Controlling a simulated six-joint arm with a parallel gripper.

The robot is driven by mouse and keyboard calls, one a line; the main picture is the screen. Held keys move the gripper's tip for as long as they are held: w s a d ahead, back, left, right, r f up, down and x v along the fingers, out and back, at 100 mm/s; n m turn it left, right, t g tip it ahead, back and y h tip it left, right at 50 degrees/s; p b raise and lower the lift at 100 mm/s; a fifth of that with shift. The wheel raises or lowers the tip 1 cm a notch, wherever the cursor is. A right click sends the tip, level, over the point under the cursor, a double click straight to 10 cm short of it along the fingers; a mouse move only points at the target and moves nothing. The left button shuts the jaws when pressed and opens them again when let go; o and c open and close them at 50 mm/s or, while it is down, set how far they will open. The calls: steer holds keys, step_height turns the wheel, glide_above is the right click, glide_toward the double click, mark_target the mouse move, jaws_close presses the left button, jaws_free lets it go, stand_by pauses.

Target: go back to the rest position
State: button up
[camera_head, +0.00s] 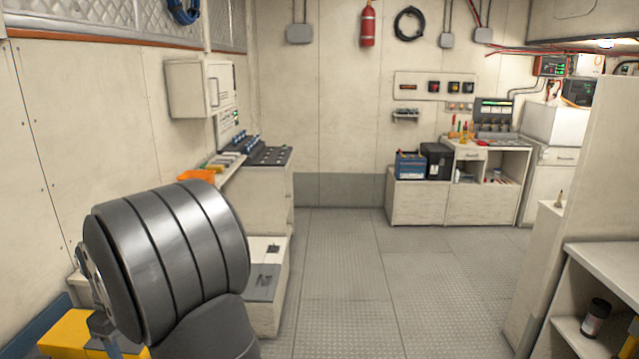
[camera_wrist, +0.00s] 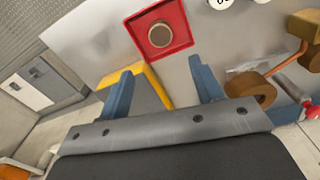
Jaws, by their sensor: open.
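My gripper (camera_wrist: 161,68) shows in the wrist view as two blue fingers standing well apart, with nothing between them. Beyond the fingers, on a pale grey surface, is a red square tray (camera_wrist: 183,36) with a round brown piece (camera_wrist: 160,34) in it. A yellow block (camera_wrist: 151,84) lies behind the left finger, partly hidden. In the head view my dark, banded arm fills the lower left, and only a bit of the gripper's blue part shows beside a yellow thing (camera_head: 72,335). The fingertips are hidden there.
In the wrist view, brown round parts (camera_wrist: 250,88) and a red-ended thing (camera_wrist: 311,104) lie at the right. In the head view, a wall cabinet (camera_head: 200,88) and a counter (camera_head: 265,200) stand left, and shelving (camera_head: 610,262) stands right. The grey floor (camera_head: 350,265) between is clear.

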step_height(320, 180, down, 13)
steer(key=shift+r, duration=0.2)
step_height(320, 180, up, 4)
steer(key=shift+r, duration=0.15)
steer(key=w+d+r, duration=0.3)
steer(key=d+r, duration=0.4)
steer(key=d, duration=0.4)
steer(key=s+a+r+n, duration=0.25)
steer(key=s+a, duration=0.25)
steer(key=a, duration=0.7)
steer(key=s+a+r+n, duration=0.25)
steer(key=s+a, duration=0.35)
steer(key=a, duration=0.6)
steer(key=s+a+f, duration=0.1)
steer(key=a, duration=0.1)
steer(key=s+a+f, duration=0.4)
steer(key=shift+s+a, duration=0.15)
steer(key=shift+a, duration=0.25)
steer(key=shift+o, duration=0.4)
